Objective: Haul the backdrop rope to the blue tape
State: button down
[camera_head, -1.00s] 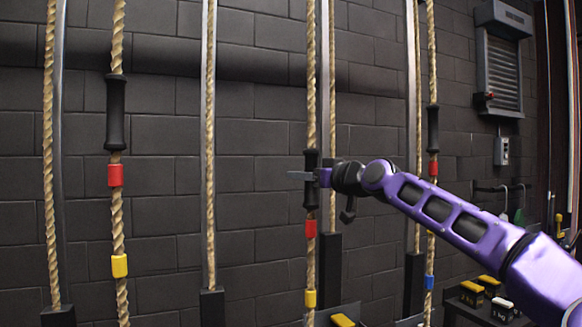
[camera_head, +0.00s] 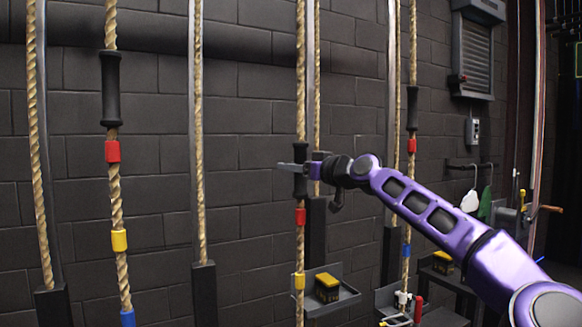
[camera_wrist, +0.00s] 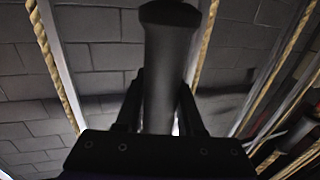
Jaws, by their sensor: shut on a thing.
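My gripper (camera_head: 299,168) is shut on the black handle (camera_head: 300,188) of the middle rope (camera_head: 301,60). In the wrist view the handle (camera_wrist: 168,70) stands between the two dark fingers. Below the handle this rope bears red tape (camera_head: 300,216) and, lower, yellow tape (camera_head: 299,281). No blue tape shows on its visible length. Blue tape shows on the left rope (camera_head: 127,318) and on the right rope (camera_head: 407,250). I see no label telling which rope is the backdrop rope.
The left rope has its own black handle (camera_head: 114,88), as does the right rope (camera_head: 412,108). A shelf (camera_head: 347,299) with a yellow-and-black block (camera_head: 327,288) stands right of the middle rope's lower end. A dark block wall (camera_head: 245,110) is behind. Hooks with hanging items (camera_head: 470,200) are at right.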

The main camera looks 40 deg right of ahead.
jog(key=c, duration=0.5)
grip_release()
jog(key=shift+s, duration=0.1)
jog(key=s, duration=1.7)
jog(key=shift+s+b, duration=0.1)
jog(key=shift+b, duration=0.25)
